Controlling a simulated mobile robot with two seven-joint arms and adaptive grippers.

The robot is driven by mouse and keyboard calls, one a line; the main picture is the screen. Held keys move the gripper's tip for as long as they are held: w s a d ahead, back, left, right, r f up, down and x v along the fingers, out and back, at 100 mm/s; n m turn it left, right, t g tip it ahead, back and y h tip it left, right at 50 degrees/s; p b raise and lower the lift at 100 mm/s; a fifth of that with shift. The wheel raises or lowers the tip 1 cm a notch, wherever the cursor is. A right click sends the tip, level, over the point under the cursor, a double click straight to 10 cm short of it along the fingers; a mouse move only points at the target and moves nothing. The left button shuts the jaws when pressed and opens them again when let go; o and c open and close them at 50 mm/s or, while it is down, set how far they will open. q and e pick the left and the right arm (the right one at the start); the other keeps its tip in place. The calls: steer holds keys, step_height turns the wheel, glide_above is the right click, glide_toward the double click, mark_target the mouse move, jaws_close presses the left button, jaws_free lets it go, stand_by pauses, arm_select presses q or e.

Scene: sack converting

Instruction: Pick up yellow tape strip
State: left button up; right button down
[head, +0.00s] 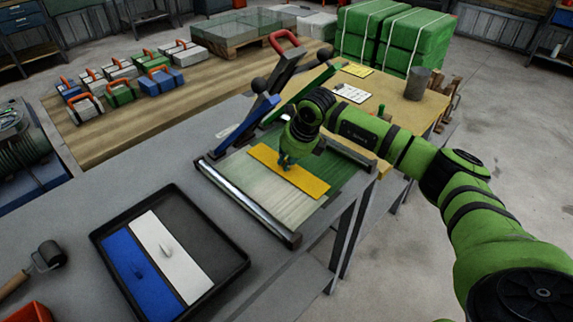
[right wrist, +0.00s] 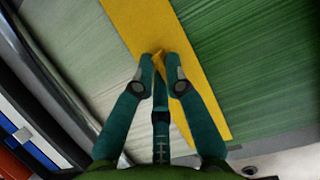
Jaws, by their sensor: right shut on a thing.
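A yellow tape strip (head: 297,174) lies diagonally across the green and pale striped sheet on the framed bed in the head view. It also shows in the right wrist view (right wrist: 205,100), running from top left to lower right. My right gripper (head: 285,162) reaches down over the middle of the strip. In the right wrist view its fingertips (right wrist: 160,62) are close together, shut on a small raised yellow part of the strip. The strip appears to lie flat on the sheet. My left gripper is not in view.
A black tray (head: 240,258) with a blue strip (head: 138,268) and a white strip (head: 173,257) lies left of the bed. A lever with a red handle (head: 285,41) stands behind the bed. A roller (head: 47,255) lies at far left.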

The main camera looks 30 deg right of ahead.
steer(key=shift+w+r+b, duration=0.1)
steer(key=shift+r+b, duration=0.25)
steer(key=shift+r, duration=0.35)
steer(key=shift+b+v, duration=0.55)
steer(key=shift+v, duration=0.5)
steer(key=s+d+b, duration=0.1)
steer(key=s, duration=0.4)
steer(key=s+d+b, duration=0.2)
steer(key=s, duration=0.3)
steer(key=s+d+b, duration=0.2)
steer(key=s, duration=0.3)
steer(key=shift+s+d, duration=0.1)
steer(key=shift+d, duration=0.1)
steer(key=shift+s+d+r+b, duration=0.15)
steer(key=shift+s+b, duration=0.15)
steer(key=shift+s, duration=0.3)
steer(key=shift+s, duration=0.1)
